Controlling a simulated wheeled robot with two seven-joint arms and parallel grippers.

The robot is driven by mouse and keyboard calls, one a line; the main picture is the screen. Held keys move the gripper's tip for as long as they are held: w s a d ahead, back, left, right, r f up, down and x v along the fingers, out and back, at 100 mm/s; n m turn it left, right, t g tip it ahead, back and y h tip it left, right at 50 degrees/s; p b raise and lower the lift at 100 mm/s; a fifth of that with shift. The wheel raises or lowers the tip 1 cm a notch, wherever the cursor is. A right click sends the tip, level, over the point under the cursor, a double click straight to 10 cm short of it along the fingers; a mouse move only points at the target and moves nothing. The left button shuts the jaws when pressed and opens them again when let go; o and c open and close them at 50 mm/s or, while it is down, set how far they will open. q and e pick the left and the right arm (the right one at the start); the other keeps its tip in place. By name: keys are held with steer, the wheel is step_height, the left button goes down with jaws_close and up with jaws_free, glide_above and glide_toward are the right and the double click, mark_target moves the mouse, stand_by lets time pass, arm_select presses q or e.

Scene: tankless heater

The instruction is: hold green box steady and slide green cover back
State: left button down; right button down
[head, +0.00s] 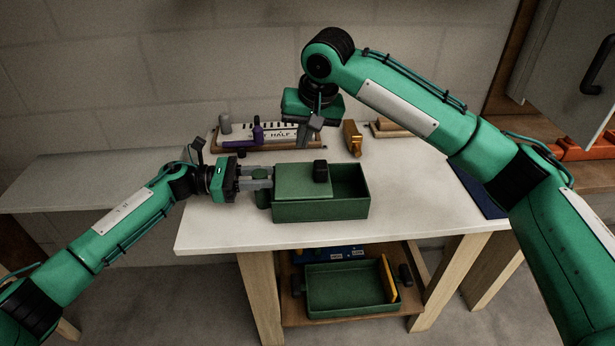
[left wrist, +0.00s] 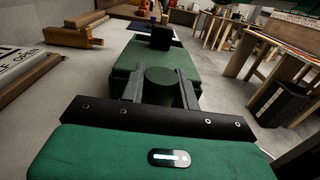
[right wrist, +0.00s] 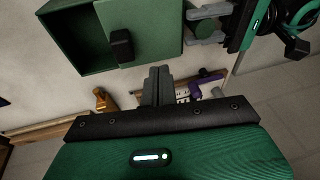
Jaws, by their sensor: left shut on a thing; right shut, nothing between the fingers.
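The green box (head: 320,210) stands on the white table, its right part open and empty-looking. The green cover (head: 300,181) lies over its left part, with a black knob (head: 320,171) near the cover's right edge. My left gripper (head: 268,186) is at the box's left end, shut on the round green handle (left wrist: 160,76) there. My right gripper (head: 304,143) is shut and empty, pointing down behind the box, apart from it. In the right wrist view its closed fingers (right wrist: 158,86) are close to the knob (right wrist: 121,45) in the picture but do not touch it.
Behind the box are a lettered board (head: 285,134), a purple item (head: 257,131) and a yellow-brown block (head: 352,138). A green tray (head: 345,290) sits on the shelf below.

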mark_target(305, 178)
steer(key=shift+m, duration=0.3)
steer(key=shift+d+f, duration=0.15)
steer(key=shift+f, duration=2.05)
steer(key=shift+d+f, duration=0.15)
steer(key=shift+f, duration=2)
steer(key=shift+s+f, duration=0.1)
steer(key=shift+f, duration=0.05)
steer(key=shift+d, duration=0.1)
steer(key=shift+s+d, duration=0.1)
steer(key=shift+d, duration=4.05)
steer(key=shift+a, duration=0.75)
step_height(305, 178, up, 7)
steer(key=shift+r, duration=0.2)
